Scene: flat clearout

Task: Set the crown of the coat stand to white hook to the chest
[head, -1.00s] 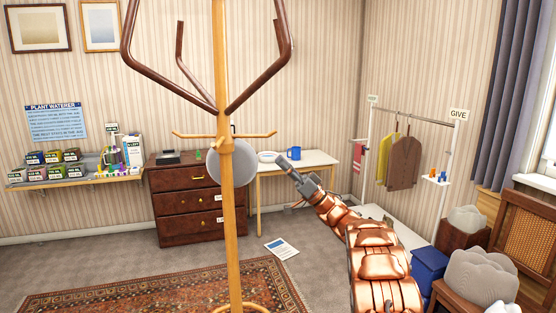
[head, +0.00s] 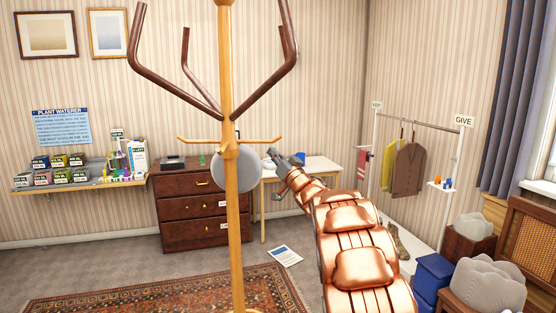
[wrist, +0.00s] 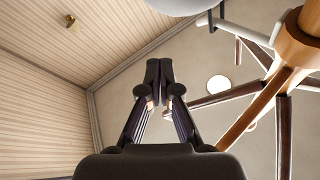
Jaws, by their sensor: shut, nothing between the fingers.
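The coat stand (head: 232,205) stands upright in front of me, with several dark brown hooks (head: 272,75) rising from its crown and thin wooden pegs lower down. A round grey disc (head: 222,172) sits behind the pole. No white hook is clear in the head view; the wrist view shows a pale bar (wrist: 252,34) near the wooden hub (wrist: 298,48). The brown chest (head: 185,212) of drawers stands against the back wall, partly behind the pole. My gripper (head: 276,156) is shut and empty, right of the pole; its fingers (wrist: 158,75) point up near the stand in the wrist view.
A shelf (head: 80,186) with small boxes is at left, and a clothes rail (head: 420,122) marked GIVE at right. A patterned rug (head: 170,292) and a paper (head: 285,257) lie on the floor. Blue boxes (head: 432,275) stand at right.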

